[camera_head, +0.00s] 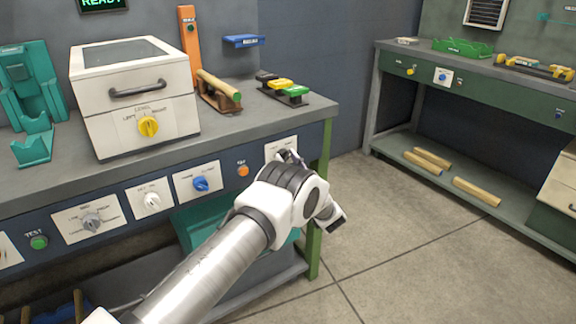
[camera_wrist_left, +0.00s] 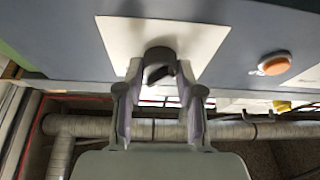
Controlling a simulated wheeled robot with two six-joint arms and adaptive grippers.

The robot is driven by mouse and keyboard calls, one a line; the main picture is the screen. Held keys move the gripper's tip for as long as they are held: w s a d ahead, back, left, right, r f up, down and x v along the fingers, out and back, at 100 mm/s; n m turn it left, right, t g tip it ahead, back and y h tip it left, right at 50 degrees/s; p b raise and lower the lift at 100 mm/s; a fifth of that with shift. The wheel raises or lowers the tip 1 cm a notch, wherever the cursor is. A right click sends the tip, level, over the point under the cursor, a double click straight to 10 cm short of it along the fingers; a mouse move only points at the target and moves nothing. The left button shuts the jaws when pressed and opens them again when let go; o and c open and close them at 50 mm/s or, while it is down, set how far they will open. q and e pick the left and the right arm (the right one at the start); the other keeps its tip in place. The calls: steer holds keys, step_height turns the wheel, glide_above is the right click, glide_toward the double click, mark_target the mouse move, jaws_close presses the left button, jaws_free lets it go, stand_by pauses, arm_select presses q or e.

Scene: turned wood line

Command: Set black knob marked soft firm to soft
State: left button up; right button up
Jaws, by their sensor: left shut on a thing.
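The black knob (camera_wrist_left: 160,56) shows in the left wrist view on a white plate (camera_wrist_left: 205,38) on the bench's front panel. My left gripper (camera_wrist_left: 160,76) has one finger on each side of the knob and is shut on it. In the head view my left gripper (camera_head: 290,157) reaches the white plate (camera_head: 273,150) at the right end of the panel. My arm and gripper hide the knob and most of its plate there. The soft and firm marks and the knob's setting cannot be read. My right gripper is in neither view.
An orange button (camera_head: 243,171) sits left of the plate. A blue knob (camera_head: 201,184), a white knob (camera_head: 152,201) and a grey knob (camera_head: 92,221) follow further left. A white box with a yellow knob (camera_head: 148,126) stands on the bench. The floor to the right is clear.

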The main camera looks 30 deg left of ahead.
arm_select(q)
steer(key=shift+w+r+n+g+h+b, duration=0.1)
steer(key=shift+n+g+h+b, duration=0.3)
steer(key=shift+n+g+b, duration=1.7)
steer(key=shift+w+r+n+g+h+b, duration=0.1)
steer(key=shift+n+g+h+b, duration=0.4)
steer(key=shift+n+b, duration=3)
steer(key=shift+w+r+n+g+h+b, duration=0.2)
steer(key=shift+n+g+b, duration=0.95)
steer(key=shift+n, duration=3.45)
steer(key=shift+s+f+g, duration=0.1)
steer(key=shift+s+g, duration=0.05)
steer(key=shift+g, duration=0.1)
steer(key=o, duration=1.1)
steer(key=shift+o, duration=0.2)
steer(key=shift+d+f, duration=0.1)
